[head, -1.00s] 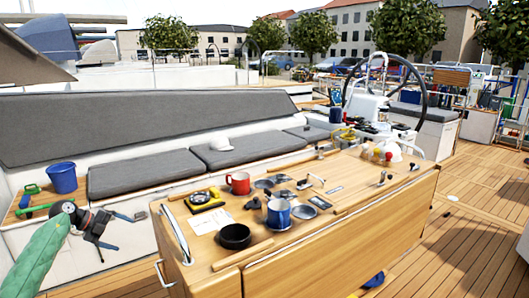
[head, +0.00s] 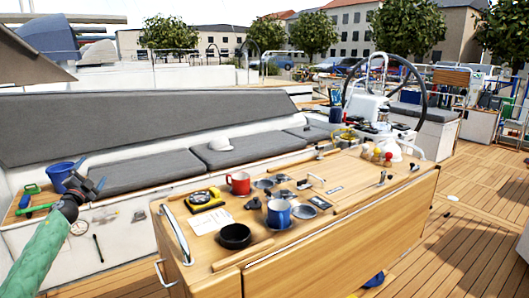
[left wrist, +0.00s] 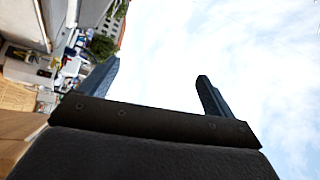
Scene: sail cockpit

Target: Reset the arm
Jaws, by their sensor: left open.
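My left arm, in a green sleeve, comes in from the left in the head view. Its gripper (head: 88,180) is raised in front of the seat bench, near a blue bucket (head: 60,176). In the left wrist view the two dark fingers of the gripper (left wrist: 155,85) stand wide apart with nothing between them. Sky and, at the left, buildings and the cockpit show past them, turned sideways. My right gripper is not in view.
A wooden table (head: 350,215) at centre right holds a red mug (head: 238,183), a blue mug (head: 279,213), a black bowl (head: 235,236) and a yellow-black device (head: 205,199). Grey cushions (head: 145,170) line the bench. A steering wheel (head: 424,90) stands behind the table. Open deck lies at right.

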